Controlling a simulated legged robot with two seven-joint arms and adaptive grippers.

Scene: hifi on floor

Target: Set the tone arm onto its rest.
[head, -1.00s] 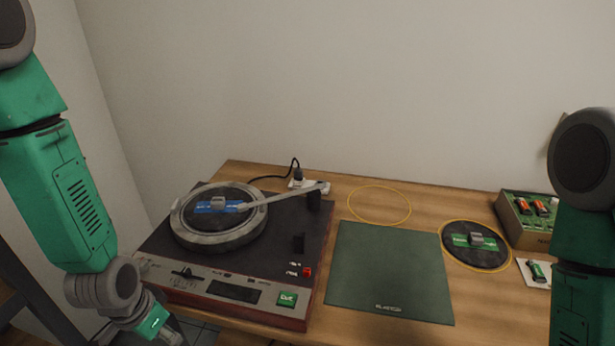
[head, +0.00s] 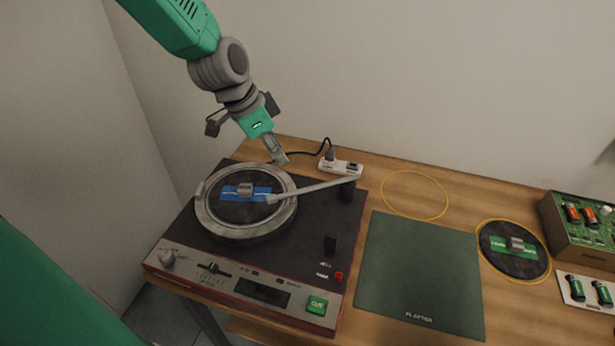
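The silver tone arm (head: 318,187) runs from its black pivot post (head: 347,191) at the turntable's back right to the platter. Its head end lies over the dark record with a blue label (head: 236,193). I cannot tell whether it touches the record. A small upright black block (head: 331,243) stands on the deck in front of the pivot; I cannot tell if it is the rest. My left gripper (head: 275,150) points down above the platter's back edge, apart from the tone arm. Its finger opening cannot be made out. My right gripper is out of view.
The turntable's front panel has knobs and a green button (head: 317,305). To the right are a green mat (head: 420,275), a green-labelled record (head: 513,262), an empty yellow ring (head: 414,215) and a box of batteries (head: 585,245). A power strip (head: 341,166) lies behind.

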